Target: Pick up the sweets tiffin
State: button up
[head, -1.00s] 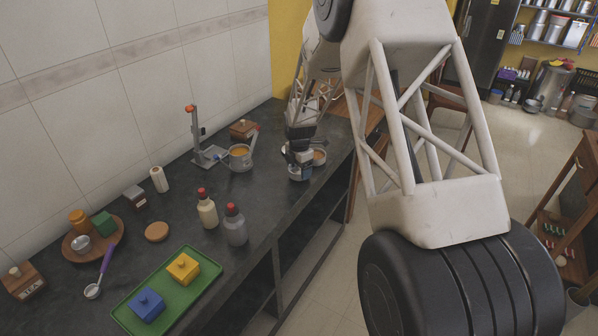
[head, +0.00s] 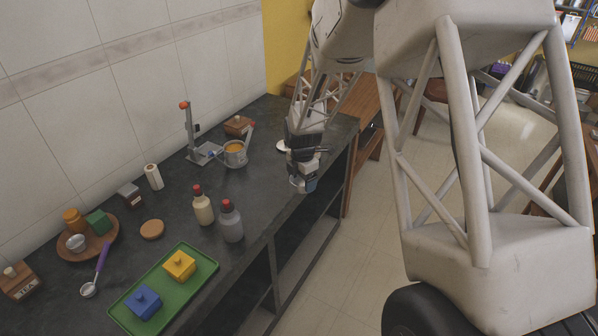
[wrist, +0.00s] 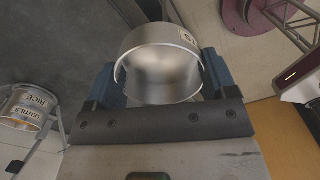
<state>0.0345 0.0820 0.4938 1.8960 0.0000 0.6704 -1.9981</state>
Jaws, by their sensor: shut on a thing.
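My gripper (wrist: 160,82) is shut on a steel tiffin (wrist: 162,62), with a blue finger on either side of it. The tiffin is a shiny round can, and its curved wall and rim show in the wrist view. Only the end of its label shows, an "S", so I cannot read the full name. In the head view my gripper (head: 303,168) hangs over the counter's front edge, with the tiffin (head: 301,186) showing just below it, partly hidden by the fingers.
A stacked canister marked RICE and LENTILS (wrist: 24,106) shows at left in the wrist view. On the dark counter (head: 190,180) stand a pot with orange contents (head: 235,154), two red-capped bottles (head: 231,222) and a green tray (head: 205,283). Open floor lies right of the counter.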

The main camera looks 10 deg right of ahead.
jog(key=shift+s+r, duration=0.2)
jog(key=shift+s, duration=1.6)
jog(key=w+a+r, duration=0.2)
jog(key=w+a, duration=0.4)
jog(key=w, duration=0.3)
jog(key=w+a+r, duration=0.3)
jog(key=w+a, duration=0.4)
jog(key=w, duration=0.2)
jog(key=w+a+r, duration=0.3)
jog(key=w+a, duration=0.3)
jog(key=w, duration=0.4)
jog(key=shift+a+r, duration=0.25)
jog(key=shift+w+f, duration=0.1)
jog(key=shift+f, duration=0.15)
jog(key=shift+f, duration=2.5)
jog(key=shift+f, duration=0.6)
